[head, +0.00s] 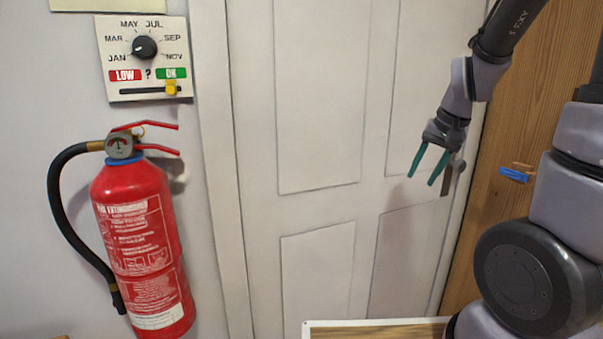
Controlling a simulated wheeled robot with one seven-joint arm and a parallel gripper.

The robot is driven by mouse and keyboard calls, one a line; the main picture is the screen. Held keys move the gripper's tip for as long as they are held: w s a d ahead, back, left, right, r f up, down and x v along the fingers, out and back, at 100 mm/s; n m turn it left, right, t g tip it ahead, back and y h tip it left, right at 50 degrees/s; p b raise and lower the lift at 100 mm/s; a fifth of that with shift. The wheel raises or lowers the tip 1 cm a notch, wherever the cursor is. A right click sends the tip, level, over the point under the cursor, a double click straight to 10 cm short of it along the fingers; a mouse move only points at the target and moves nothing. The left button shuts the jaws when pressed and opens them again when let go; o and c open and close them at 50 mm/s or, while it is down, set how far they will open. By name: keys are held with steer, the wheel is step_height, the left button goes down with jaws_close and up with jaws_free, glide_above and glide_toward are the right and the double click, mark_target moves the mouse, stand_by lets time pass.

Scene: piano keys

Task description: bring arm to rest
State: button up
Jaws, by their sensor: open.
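My arm (468,85) reaches in from the upper right and bends downward. My gripper (424,178) hangs in front of the white door at the right of the view. Its two teal fingers are spread apart with nothing between them. The right finger overlaps the area by the door handle (456,168) in the picture; I cannot tell how far apart they are in depth.
The white door (320,120) fills the middle. A red fire extinguisher (140,235) hangs on the left wall below a month dial panel (145,58). A light-edged board (375,323) shows at the bottom. A wooden panel (535,110) stands at right.

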steer(key=s+a+r+t, duration=0.2)
steer(key=s+r, duration=0.4)
steer(key=r, duration=0.1)
steer(key=s+a+r+t, duration=0.1)
steer(key=s+a+r, duration=0.1)
steer(key=s+r, duration=0.3)
step_height(320, 180, up, 4)
steer(key=shift+s+f+n+t, duration=0.2)
steer(key=shift+s+n+t, duration=0.2)
